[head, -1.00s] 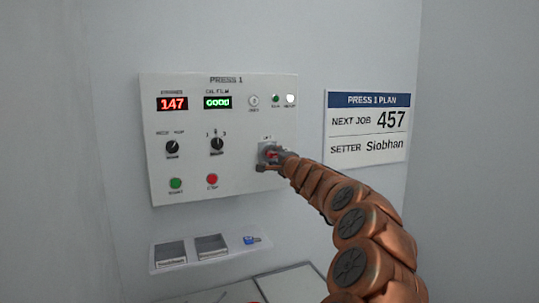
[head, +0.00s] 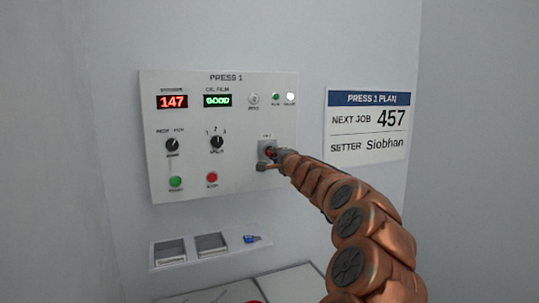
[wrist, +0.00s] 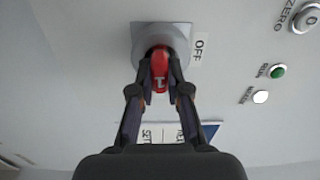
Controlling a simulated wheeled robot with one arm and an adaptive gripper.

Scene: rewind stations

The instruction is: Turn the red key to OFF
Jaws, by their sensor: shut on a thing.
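The red key (wrist: 160,75) sits in a round grey switch housing (wrist: 180,35) on the press panel. My gripper (wrist: 159,62) is shut on the key, one finger on each side. A small white mark shows on the key's red face. The OFF label (wrist: 199,47) is at the right of the housing in the wrist view, which is rolled against the head view. In the head view my gripper (head: 275,156) covers most of the key, and only a little red shows. I cannot tell the key's exact turn angle.
The PRESS 1 panel (head: 240,108) holds displays reading 147 and GOOD, knobs, a green button (head: 175,182) and a red button (head: 212,177). A plan sign (head: 367,128) hangs at right. A shelf (head: 180,262) below carries two trays and a blue item (head: 251,239).

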